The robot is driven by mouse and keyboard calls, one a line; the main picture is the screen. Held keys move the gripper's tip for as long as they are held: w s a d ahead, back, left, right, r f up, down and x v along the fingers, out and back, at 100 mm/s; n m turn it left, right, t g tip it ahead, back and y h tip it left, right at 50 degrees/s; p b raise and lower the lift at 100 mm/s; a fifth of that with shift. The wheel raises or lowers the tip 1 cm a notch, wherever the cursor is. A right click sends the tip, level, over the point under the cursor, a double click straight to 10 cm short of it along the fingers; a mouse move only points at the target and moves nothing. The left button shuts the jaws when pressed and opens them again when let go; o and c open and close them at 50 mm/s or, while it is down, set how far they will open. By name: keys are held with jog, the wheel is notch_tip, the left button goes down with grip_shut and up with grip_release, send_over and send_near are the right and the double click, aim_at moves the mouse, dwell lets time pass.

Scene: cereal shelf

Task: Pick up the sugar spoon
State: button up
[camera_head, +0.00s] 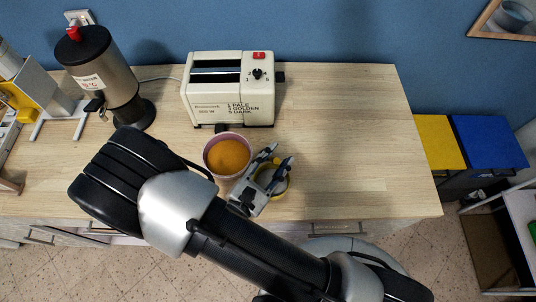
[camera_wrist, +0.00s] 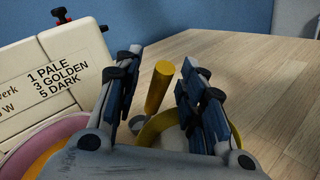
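A yellow handle, which looks like the sugar spoon (camera_wrist: 158,88), stands tilted in the wrist view, its lower end at a yellow-rimmed bowl (camera_wrist: 160,126). My gripper (camera_wrist: 160,72) is open, with one finger on each side of the handle; gaps show on both sides. In the head view my gripper (camera_head: 280,157) is over the yellow bowl (camera_head: 285,194), which it partly covers. The spoon cannot be made out clearly there, and its lower end is hidden in the wrist view.
A pink-rimmed bowl of orange contents (camera_head: 228,154) stands just left of my gripper. A cream toaster (camera_head: 230,90) is behind it. A water dispenser (camera_head: 100,75) stands at the back left. The right part of the wooden counter (camera_head: 350,130) is clear.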

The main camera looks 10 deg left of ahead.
grip_shut()
dwell(0.5)
